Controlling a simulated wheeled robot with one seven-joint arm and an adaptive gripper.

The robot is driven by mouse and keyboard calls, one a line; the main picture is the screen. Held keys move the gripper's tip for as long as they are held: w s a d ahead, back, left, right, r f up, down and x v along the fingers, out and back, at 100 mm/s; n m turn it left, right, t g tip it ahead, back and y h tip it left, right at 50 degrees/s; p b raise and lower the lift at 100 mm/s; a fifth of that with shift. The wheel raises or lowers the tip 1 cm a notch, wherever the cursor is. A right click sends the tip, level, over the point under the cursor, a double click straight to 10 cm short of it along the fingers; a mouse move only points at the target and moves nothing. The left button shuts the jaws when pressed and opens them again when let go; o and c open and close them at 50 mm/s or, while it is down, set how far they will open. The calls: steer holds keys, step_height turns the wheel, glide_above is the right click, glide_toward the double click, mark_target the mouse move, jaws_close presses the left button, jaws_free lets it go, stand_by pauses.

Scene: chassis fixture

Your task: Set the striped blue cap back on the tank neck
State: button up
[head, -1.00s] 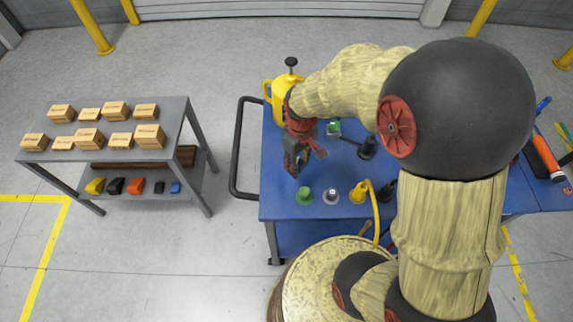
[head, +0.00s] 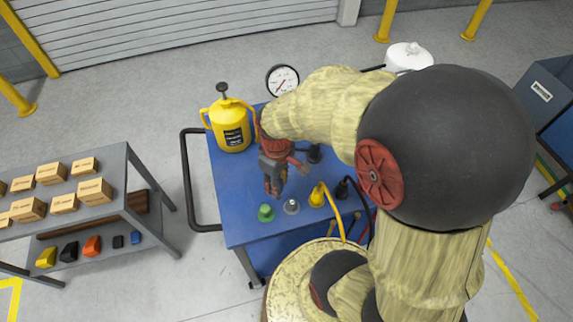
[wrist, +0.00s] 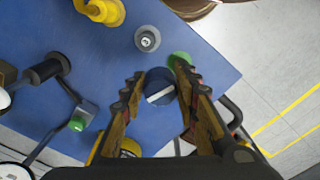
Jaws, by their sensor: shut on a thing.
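The blue cap with a pale stripe (wrist: 160,93) sits between the fingers of my gripper (wrist: 157,77) in the wrist view. The gripper is shut on it. In the head view my gripper (head: 272,188) is over the blue table, just behind a green piece (head: 266,213) and a grey round fitting (head: 291,207); the cap cannot be made out there. In the wrist view the grey fitting (wrist: 148,38) stands beyond the fingertips, and the green piece (wrist: 179,62) is partly hidden by the right finger. I cannot tell which part is the tank neck.
A yellow jug (head: 233,128) and a dial gauge (head: 282,79) stand at the back. A yellow fitting with a hose (head: 317,196) and black fittings (head: 342,190) are to the right. A black handle (head: 187,180) edges the table's left. A grey bench (head: 118,185) holds boxes.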

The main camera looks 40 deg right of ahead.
steer(key=w+a+f+m+b, duration=0.1)
steer(key=w+a+f, duration=0.1)
steer(key=w, duration=0.5)
steer(key=w+a+f+m+b, duration=0.1)
steer(key=w+a+f+b, duration=0.1)
steer(key=w, duration=0.5)
steer(key=w+a+f+m+b, duration=0.1)
steer(key=w+a+f, duration=0.2)
steer(key=w, duration=0.3)
steer(key=shift+w+a+f+b, duration=0.3)
steer(key=shift+w+a+b, duration=0.1)
steer(key=shift+a, duration=0.3)
steer(key=shift+w+a, duration=0.15)
steer(key=shift+r+p, duration=0.3)
steer(key=shift+p, duration=0.85)
steer(key=shift+s+r+p, duration=0.15)
steer(key=shift+s+p, duration=0.1)
steer(key=shift+p, duration=0.65)
steer(key=p, duration=0.3)
steer(key=shift+s+r, duration=0.15)
steer(key=shift+s, duration=0.2)
